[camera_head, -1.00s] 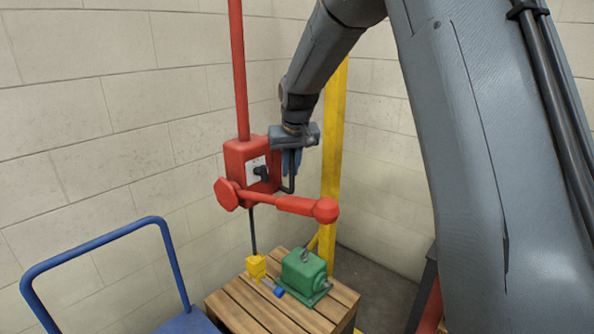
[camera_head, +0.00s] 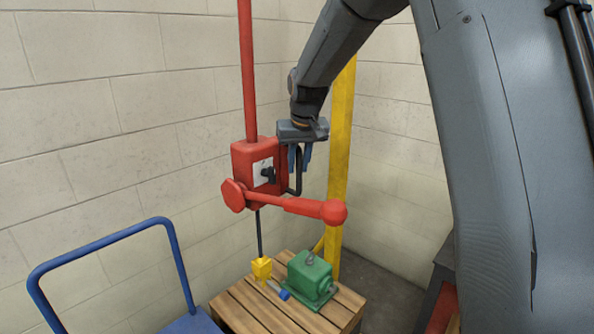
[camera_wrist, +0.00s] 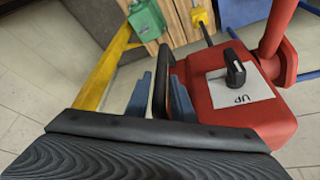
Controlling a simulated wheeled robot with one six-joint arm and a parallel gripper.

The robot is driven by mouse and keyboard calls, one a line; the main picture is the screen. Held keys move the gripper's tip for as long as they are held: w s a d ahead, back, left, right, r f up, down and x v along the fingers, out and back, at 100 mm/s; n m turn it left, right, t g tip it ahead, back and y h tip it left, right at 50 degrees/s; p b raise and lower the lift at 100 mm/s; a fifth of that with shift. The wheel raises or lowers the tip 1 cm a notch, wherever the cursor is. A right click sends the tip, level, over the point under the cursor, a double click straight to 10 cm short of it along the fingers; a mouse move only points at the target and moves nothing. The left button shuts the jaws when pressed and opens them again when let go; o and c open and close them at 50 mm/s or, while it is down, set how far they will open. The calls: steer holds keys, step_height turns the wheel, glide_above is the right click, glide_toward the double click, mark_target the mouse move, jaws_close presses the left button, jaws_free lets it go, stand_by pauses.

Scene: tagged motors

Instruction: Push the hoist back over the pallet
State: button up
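The red hoist (camera_head: 240,165) hangs from a red pole, with a red ball-ended bar across its front and a black handle (camera_wrist: 160,80) on its side. A switch on its white plate marked UP shows in the wrist view (camera_wrist: 236,72). A dark line runs down to a yellow hook block (camera_head: 262,269) at the pallet (camera_head: 250,305). It appears beside the green motor (camera_head: 310,278); whether it touches the pallet is unclear. My gripper (camera_head: 299,160) is at the handle. Its blue fingers (camera_wrist: 160,98) are apart, one on each side of the handle, with a visible gap on the left.
A yellow post (camera_head: 341,150) stands close behind my gripper. A blue cart rail (camera_head: 105,241) is at the lower left. Block walls close in behind; grey floor shows right of the pallet.

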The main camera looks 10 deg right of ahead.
mark_target(299, 153)
steer(key=shift+b+v, duration=0.7)
steer(key=shift+v, duration=2.15)
steer(key=shift+r, duration=0.15)
